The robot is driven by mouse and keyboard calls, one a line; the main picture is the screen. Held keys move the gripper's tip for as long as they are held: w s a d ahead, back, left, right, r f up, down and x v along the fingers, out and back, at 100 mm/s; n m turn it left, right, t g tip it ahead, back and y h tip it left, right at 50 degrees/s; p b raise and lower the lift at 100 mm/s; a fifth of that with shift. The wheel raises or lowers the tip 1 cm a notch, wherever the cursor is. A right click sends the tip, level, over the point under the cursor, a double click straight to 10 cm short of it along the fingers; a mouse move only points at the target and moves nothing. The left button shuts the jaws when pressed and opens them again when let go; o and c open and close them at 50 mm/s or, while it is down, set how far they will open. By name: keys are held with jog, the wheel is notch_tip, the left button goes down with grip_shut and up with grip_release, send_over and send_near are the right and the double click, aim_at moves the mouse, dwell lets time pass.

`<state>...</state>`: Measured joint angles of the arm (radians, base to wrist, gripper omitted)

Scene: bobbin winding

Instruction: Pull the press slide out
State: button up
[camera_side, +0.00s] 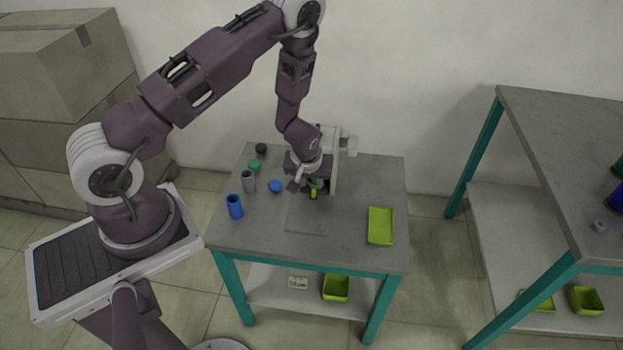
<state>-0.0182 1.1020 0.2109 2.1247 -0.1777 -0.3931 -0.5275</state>
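The press (345,148) is a pale upright frame at the back of the grey table. My arm reaches down in front of it and hides much of its left and lower part. My gripper (306,188) points down at the foot of the press, low over the table. A small yellow-green and dark part (313,190) shows at the fingertips; it may belong to the press slide, but I cannot tell. The slide itself is not clearly visible. The fingers are too small and too hidden to show whether they are open or shut, or touching anything.
On the table (340,256), left of my gripper, stand a blue cylinder (235,206), a grey cylinder (248,181), a blue cap (275,186), a green piece (254,165) and a black piece (261,149). A lime tray (381,226) lies at the right. The front middle is clear.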

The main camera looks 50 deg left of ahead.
aim_at(313, 193)
jog(key=shift+x, duration=3.55)
grip_shut()
jog(key=shift+s+d, duration=1.05)
jog(key=shift+d, duration=0.05)
jog(key=shift+s+d, duration=1.05)
